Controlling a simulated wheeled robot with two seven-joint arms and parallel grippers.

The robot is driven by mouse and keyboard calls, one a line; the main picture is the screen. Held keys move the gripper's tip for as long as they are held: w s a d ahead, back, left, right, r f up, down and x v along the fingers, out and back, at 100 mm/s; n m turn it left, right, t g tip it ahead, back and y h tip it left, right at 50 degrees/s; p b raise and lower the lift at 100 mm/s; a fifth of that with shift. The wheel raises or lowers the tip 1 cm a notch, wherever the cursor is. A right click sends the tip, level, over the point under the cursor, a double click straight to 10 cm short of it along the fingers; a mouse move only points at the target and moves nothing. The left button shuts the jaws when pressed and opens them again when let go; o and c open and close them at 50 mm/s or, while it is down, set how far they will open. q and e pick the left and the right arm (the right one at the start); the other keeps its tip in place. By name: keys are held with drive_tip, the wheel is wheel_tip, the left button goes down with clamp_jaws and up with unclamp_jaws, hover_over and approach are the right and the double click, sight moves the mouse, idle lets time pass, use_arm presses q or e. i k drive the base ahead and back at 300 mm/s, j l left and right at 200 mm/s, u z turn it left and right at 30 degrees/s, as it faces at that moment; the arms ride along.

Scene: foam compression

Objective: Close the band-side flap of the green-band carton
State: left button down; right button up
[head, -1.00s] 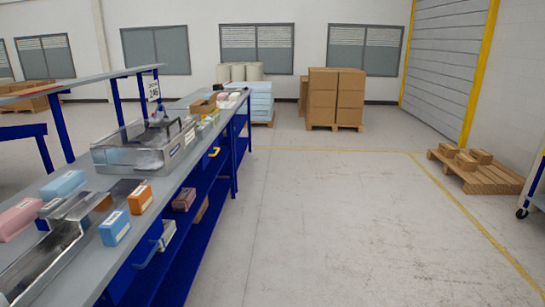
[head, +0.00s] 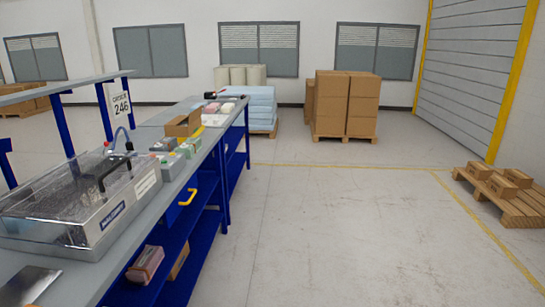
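An open brown carton (head: 184,123) stands far along the grey bench top (head: 150,216), beyond the clear-lidded machine. It is small at this distance, and I cannot make out a green band or how its flaps lie. Small greenish blocks (head: 182,150) sit on the bench nearer to me than the carton. Neither of my grippers is in view.
The clear-lidded machine (head: 90,205) fills the near bench at left. A sign reading 246 (head: 121,105) stands behind it. Blue stacked sheets (head: 262,105) and stacked boxes on a pallet (head: 347,105) are at the back. The floor right of the bench is clear.

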sight(195, 114)
drive_tip(key=i+u, duration=0.2)
drive_tip(key=i, duration=0.25)
drive_tip(key=i+l+u, duration=0.2)
drive_tip(key=i, duration=0.25)
drive_tip(key=i+l+u, duration=0.2)
drive_tip(key=i, duration=0.25)
drive_tip(key=i+l+u, duration=0.2)
drive_tip(key=i, duration=0.2)
